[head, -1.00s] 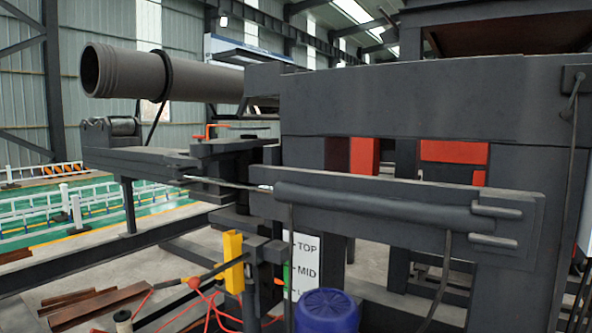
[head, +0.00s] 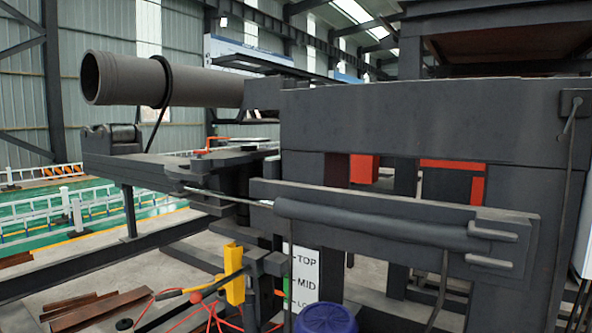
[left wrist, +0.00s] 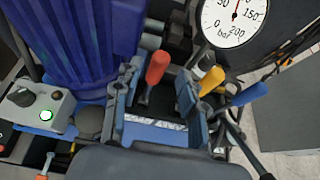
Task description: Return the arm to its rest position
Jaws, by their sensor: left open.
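My left gripper (left wrist: 157,85) shows in the left wrist view, its two grey-blue fingers apart. An orange-handled lever (left wrist: 157,68) appears between the fingers in the picture; I cannot tell whether they touch it. A yellow-handled lever (left wrist: 211,80) and a blue-handled lever (left wrist: 249,94) stand to the right. No clear view of my left or right gripper appears in the head view.
A round pressure gauge (left wrist: 235,18), a ribbed blue motor (left wrist: 75,45) and a control box (left wrist: 38,108) with a lit green button surround the levers. The head view shows a dark machine frame (head: 420,115), a long pipe (head: 125,78) and a TOP/MID sign (head: 304,272).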

